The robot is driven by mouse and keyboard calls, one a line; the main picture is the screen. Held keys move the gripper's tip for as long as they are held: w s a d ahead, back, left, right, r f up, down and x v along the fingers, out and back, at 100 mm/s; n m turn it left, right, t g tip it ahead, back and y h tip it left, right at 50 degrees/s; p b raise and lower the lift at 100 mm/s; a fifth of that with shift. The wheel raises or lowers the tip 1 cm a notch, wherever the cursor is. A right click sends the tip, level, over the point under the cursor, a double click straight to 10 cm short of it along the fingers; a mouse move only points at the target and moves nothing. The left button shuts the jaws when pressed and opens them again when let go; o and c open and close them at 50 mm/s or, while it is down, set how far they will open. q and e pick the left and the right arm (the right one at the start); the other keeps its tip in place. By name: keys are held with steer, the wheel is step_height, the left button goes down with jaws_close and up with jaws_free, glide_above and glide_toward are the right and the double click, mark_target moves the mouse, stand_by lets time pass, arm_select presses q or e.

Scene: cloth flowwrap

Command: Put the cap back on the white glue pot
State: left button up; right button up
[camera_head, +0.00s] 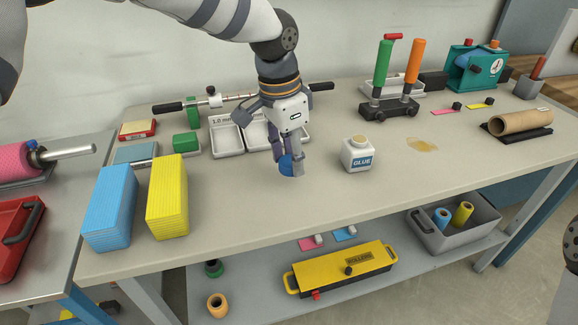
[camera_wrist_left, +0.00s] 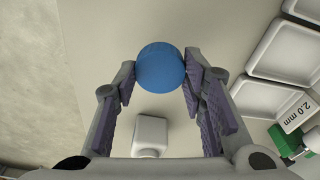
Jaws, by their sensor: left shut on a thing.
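The white glue pot (camera_head: 357,156) stands upright on the table right of centre, with a blue GLUE label. Its top is uncapped and shows a tan opening. My left gripper (camera_head: 289,168) points down to the left of the pot, apart from it. It is shut on the round blue cap (camera_head: 285,166), partly hidden by the fingers in the head view. In the left wrist view the blue cap (camera_wrist_left: 160,67) sits between the two fingertips (camera_wrist_left: 160,78). I cannot tell whether the cap touches the table. My right gripper is out of view.
A tan glue puddle (camera_head: 422,145) lies right of the pot. White trays (camera_head: 228,140) sit behind and left of my left gripper. Blue (camera_head: 109,208) and yellow (camera_head: 167,196) cloth stacks stand at the left. A two-handled tool (camera_head: 388,108) stands behind the pot. The tabletop in front of the pot is clear.

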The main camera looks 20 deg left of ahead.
arm_select(q)
steer(key=s+d+r+p, duration=0.1)
steer(key=s+d+r, duration=0.7)
steer(key=d, duration=0.3)
steer(key=shift+d+r, duration=0.15)
steer(key=shift+r, duration=0.6)
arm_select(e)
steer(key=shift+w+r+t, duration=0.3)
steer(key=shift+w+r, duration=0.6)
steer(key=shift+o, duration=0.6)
